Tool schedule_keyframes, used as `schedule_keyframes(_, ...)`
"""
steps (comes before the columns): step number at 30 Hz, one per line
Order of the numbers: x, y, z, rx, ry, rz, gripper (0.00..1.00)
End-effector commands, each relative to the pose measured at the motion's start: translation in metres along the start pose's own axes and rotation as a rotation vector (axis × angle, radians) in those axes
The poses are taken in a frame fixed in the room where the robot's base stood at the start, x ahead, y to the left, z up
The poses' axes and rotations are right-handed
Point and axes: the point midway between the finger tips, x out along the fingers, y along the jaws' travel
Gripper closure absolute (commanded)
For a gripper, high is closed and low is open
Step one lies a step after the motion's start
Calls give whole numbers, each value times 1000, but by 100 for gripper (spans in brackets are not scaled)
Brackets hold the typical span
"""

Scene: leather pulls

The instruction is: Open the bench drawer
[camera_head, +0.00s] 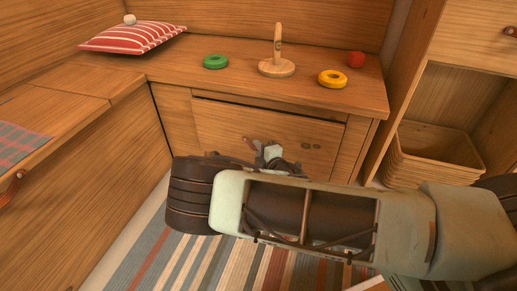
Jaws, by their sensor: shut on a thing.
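The bench drawer (225,119) is a wide wooden front in the bench under the back seat top. A dark line runs along its top edge; I cannot tell from this view how far the front stands out. A small brown leather pull (251,144) shows at the middle of the drawer front, partly covered by my gripper. My gripper (268,152) is at the drawer front, shut on the leather pull. My arm hides the fingertips in part and the lower edge of the drawer.
On the bench top stand a wooden peg stand (277,66), a green ring (215,62), a yellow ring (332,79) and a red ball (355,60). A striped cushion (130,38) lies at the left. A basket (432,153) sits in the right shelf. A striped rug (180,262) covers the floor.

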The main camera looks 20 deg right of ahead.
Motion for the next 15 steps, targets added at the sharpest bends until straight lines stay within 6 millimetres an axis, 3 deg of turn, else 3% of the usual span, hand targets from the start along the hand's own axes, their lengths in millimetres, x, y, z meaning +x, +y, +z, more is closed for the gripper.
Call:
schedule_keyframes(8, -19, -3, -19, 1, 0, -3, 100)
schedule_keyframes(15, -65, -14, -66, 1, 4, -5, 100)
